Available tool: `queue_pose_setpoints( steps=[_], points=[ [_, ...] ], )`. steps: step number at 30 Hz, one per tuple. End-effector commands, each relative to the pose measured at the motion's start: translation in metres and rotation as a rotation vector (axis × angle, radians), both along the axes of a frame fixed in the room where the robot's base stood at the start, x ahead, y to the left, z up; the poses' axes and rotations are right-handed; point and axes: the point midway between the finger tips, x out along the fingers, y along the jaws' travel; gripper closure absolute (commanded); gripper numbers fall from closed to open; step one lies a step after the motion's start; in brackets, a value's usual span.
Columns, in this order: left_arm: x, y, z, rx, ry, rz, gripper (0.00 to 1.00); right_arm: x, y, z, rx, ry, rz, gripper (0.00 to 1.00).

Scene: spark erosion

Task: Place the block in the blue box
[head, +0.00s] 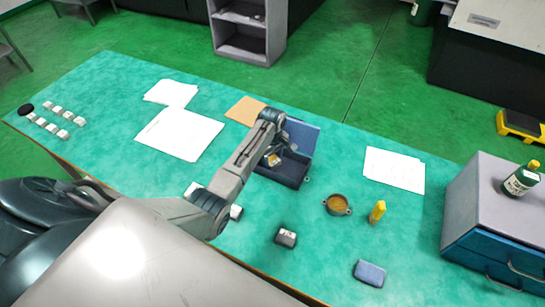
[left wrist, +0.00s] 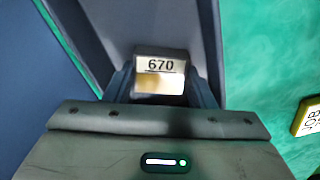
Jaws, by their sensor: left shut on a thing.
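The blue box (head: 281,180) stands open on the green table, its lid (head: 301,136) raised at the back. My left gripper (head: 271,157) is over the box. It is shut on a small block (head: 274,160). How high the block is above the box floor I cannot tell. My right gripper is in neither view.
A round tan dish (head: 337,204), a yellow tag (head: 377,211), a small grey block (head: 285,237) and a closed blue case (head: 369,272) lie right and in front of the box. White papers (head: 394,170) lie further right. A grey cabinet (head: 497,208) stands at the right end.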

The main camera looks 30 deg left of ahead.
Motion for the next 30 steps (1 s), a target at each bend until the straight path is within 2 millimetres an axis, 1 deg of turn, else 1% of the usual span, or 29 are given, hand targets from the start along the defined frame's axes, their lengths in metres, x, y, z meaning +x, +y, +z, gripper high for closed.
queue_pose_setpoints(
  steps=[6,7,8,9,16,20,23,30],
  points=[
    [0.001,0.0,-0.001,0.0,-0.002,0.0,0.95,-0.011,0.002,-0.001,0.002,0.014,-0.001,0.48],
    [0.0,0.0,-0.002,0.0,0.0,0.0,0.48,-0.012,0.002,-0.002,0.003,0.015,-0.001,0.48],
    [0.0,0.0,-0.002,0.0,-0.001,0.0,0.43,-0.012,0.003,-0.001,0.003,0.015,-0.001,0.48],
    [0.0,0.0,-0.002,0.0,-0.001,0.0,0.41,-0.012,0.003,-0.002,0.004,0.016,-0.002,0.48],
    [0.0,0.0,-0.001,0.0,-0.001,0.0,0.41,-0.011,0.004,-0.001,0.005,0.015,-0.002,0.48],
    [0.001,0.0,0.005,0.001,-0.003,0.0,0.41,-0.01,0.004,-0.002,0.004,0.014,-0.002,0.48],
    [0.002,0.0,0.019,0.0,-0.005,0.0,0.41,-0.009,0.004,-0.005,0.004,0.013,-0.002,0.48],
    [0.002,0.0,0.07,0.002,-0.007,0.0,0.41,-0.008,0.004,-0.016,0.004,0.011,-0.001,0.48]
  ],
)
